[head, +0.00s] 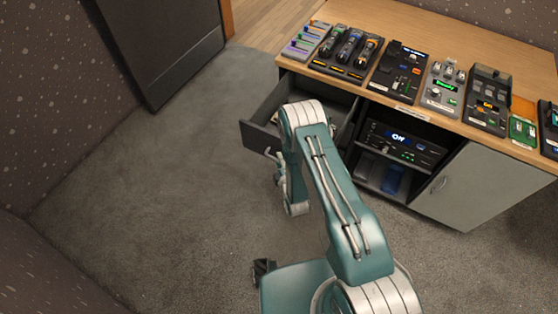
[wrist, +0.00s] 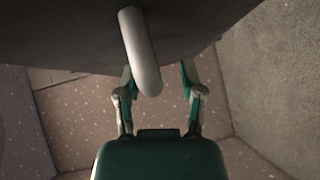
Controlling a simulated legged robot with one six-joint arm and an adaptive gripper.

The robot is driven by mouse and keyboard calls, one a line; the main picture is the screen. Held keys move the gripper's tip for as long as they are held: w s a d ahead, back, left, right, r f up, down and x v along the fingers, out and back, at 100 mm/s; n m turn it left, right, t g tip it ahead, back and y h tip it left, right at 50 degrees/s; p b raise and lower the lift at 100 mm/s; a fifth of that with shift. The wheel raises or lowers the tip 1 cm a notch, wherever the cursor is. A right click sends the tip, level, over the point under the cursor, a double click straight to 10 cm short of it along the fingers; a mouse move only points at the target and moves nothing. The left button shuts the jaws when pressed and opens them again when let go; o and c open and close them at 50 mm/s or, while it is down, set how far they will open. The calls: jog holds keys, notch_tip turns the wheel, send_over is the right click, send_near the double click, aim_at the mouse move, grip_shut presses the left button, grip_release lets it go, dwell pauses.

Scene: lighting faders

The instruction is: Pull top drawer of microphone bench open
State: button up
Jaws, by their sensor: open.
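The microphone bench (head: 473,60) stands at the upper right with a wooden top. Its top drawer (head: 262,137) at the left end is pulled out, and part of the dark inside shows. My arm hides the drawer's right part. In the wrist view the dark drawer front (wrist: 60,45) fills the top, with a pale bar handle (wrist: 140,50) on it. My gripper (wrist: 158,75) is open, with a finger on each side of the handle's lower end. I cannot tell whether they touch it. In the head view my gripper (head: 272,168) is partly hidden beside the drawer front.
Several audio devices and microphones (head: 350,50) stand on the bench top. Below are an open shelf with a lit unit (head: 402,140) and a closed grey cabinet door (head: 485,188). A dark cabinet (head: 165,45) stands at the upper left. The grey carpet (head: 150,190) in front is clear.

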jog(key=v, duration=1.2)
jog(key=shift+w+f, duration=0.1)
jog(key=w+d+r+m+g+h, duration=0.1)
jog(key=w+r+m+g, duration=0.15)
jog(key=w+r, duration=0.55)
jog(key=w+d+r+m+g+h, duration=0.1)
jog(key=w+r+m, duration=0.3)
jog(key=r, duration=0.8)
jog(key=s+d+r+m+g+h, duration=0.15)
jog(key=s+r+m, duration=0.35)
jog(key=r, duration=0.8)
jog(key=s+d+r+m+g, duration=0.1)
jog(key=s+r, duration=0.3)
jog(key=s, duration=0.4)
jog(key=s+d+r+m+g, duration=0.2)
jog(key=s+r+m, duration=0.2)
jog(key=s, duration=0.4)
jog(key=s+d+r+m+g, duration=0.1)
jog(key=s+r+m+g, duration=0.1)
jog(key=s+r, duration=0.3)
jog(key=s, duration=0.3)
jog(key=shift+s+d, duration=0.2)
jog(key=shift+s, duration=0.1)
